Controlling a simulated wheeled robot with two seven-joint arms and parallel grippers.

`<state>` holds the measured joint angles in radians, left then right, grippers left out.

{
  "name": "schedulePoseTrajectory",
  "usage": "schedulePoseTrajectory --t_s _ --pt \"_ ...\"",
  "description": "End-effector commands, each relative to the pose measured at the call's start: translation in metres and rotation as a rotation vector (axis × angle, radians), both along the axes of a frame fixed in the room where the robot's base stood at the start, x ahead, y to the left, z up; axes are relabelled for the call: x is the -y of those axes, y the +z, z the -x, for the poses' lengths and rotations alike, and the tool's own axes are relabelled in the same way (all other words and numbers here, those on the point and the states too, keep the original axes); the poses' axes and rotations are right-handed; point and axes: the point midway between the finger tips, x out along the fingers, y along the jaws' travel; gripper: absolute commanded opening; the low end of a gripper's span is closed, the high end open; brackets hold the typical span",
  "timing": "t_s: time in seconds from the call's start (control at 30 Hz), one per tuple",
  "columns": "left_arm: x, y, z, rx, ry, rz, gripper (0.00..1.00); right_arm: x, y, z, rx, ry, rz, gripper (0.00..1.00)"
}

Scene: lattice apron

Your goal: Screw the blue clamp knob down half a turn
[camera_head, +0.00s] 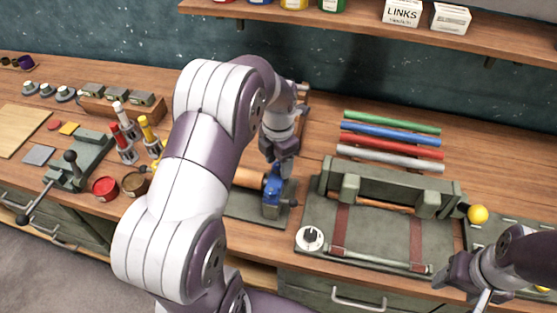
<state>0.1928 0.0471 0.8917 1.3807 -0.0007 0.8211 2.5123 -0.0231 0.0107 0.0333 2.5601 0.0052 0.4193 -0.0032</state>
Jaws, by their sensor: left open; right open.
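The blue clamp part (272,190) stands on a grey-green base plate (248,206) near the middle of the bench, beside an orange-brown cylinder (249,178). A small dark knob or screw end sticks out at its right side. My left gripper (279,168) points down right above the blue part and partly covers its top; it is open. I cannot tell whether its fingers touch or surround the blue part. My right gripper (482,296) is open and empty at the lower right, near the bench's front edge. My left arm hides much of the bench left of the clamp.
A green fixture (372,232) with a white dial (310,238) lies right of the clamp. Coloured rods (390,142) lie behind it. A yellow ball (477,214) tops a lever at right. Red and yellow-handled tools (126,124) and a vice (78,166) stand at left. A shelf (370,27) hangs above.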

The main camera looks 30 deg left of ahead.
Motion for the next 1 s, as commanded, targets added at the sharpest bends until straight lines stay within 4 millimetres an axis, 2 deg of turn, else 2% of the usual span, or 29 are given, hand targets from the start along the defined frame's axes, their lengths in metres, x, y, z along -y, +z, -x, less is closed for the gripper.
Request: schedulePoseTrajectory --t_s 0.03,0.17,0.2,0.57,1.0 --pt "0.000 0.000 0.000 0.000 0.000 0.000 0.45 0.000 0.000 0.000 0.000 0.000 0.000 0.62" --pt "0.000 0.000 0.000 -0.001 0.000 0.000 0.02 0.000 0.000 0.000 0.000 0.000 0.000 0.62" --pt "0.000 0.000 0.000 -0.001 0.000 0.000 0.00 0.000 0.000 0.000 0.000 0.000 0.000 0.62" --pt "0.000 0.001 0.001 -0.003 -0.055 0.000 0.00 0.000 0.002 0.000 0.000 0.000 0.000 0.62" --pt "0.000 0.001 0.001 -0.004 -0.405 0.001 0.00 0.000 0.012 0.000 0.000 0.000 0.000 0.62"
